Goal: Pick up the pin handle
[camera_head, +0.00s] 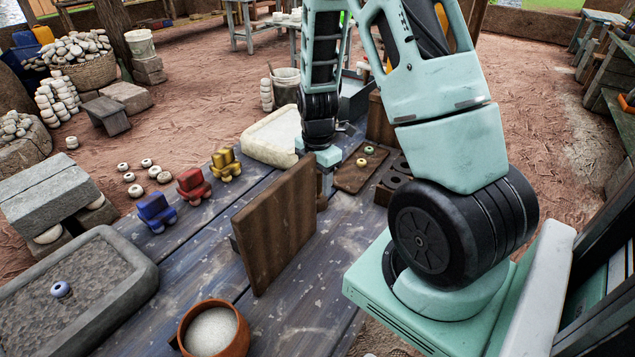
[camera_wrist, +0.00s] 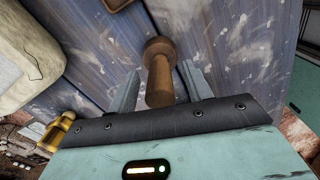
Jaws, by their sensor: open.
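The pin handle (camera_wrist: 160,82) is a brown wooden peg with a wider round knob at one end, seen in the wrist view above the blue-grey table. My gripper (camera_wrist: 160,72) is open, with one grey finger on each side of the handle. Small gaps seem to show between the fingers and the wood, so it does not look clamped. In the head view my gripper (camera_head: 323,178) is low over the table, just behind an upright brown board (camera_head: 275,228). The board and my arm hide the handle there.
A pale stone slab (camera_head: 270,138) lies left of my gripper. A brown tray (camera_head: 345,182) with small rings and a holed block (camera_head: 388,192) stand to the right. Yellow (camera_head: 226,165), red (camera_head: 194,187) and blue (camera_head: 156,212) pieces line the left. A bowl (camera_head: 241,340) stands in front.

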